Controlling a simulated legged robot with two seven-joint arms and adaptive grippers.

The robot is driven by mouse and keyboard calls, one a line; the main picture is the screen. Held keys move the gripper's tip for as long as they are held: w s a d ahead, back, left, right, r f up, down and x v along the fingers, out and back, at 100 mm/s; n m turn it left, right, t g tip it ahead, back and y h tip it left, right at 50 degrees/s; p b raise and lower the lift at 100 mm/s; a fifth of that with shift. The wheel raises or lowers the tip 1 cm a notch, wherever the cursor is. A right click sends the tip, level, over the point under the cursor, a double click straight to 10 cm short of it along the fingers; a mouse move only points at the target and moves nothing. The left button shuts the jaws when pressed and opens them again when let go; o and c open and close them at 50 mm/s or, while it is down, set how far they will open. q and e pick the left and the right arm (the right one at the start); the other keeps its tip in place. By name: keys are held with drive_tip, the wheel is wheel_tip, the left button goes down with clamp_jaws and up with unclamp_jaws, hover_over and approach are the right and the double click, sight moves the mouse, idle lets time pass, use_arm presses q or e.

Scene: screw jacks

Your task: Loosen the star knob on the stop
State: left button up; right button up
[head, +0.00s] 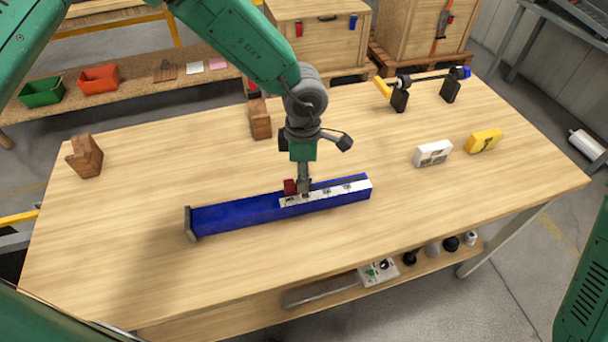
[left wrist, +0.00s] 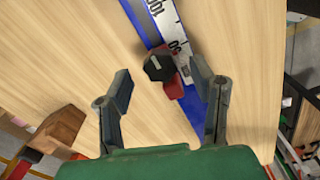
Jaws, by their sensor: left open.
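A blue rail (head: 235,213) with a white scale strip (head: 354,189) lies on the wooden table. A small red stop (head: 289,187) sits on the rail near the start of the scale. In the left wrist view the stop (left wrist: 173,88) carries a black star knob (left wrist: 158,67) with a pale mark on it. My left gripper (head: 303,186) is over the rail beside the stop. In the left wrist view its two fingers (left wrist: 160,70) are spread, with the knob between their tips and visible gaps on both sides. My right gripper is not in view.
Wooden blocks (head: 84,157) and (head: 260,119) stand on the table. A white box (head: 433,153), a yellow box (head: 484,141) and a black rod on stands (head: 430,78) are at the right. The front of the table is clear.

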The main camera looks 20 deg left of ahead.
use_arm(q)
wheel_tip(320, 180, up, 10)
drive_tip(key=shift+r, duration=0.2)
idle(0.4)
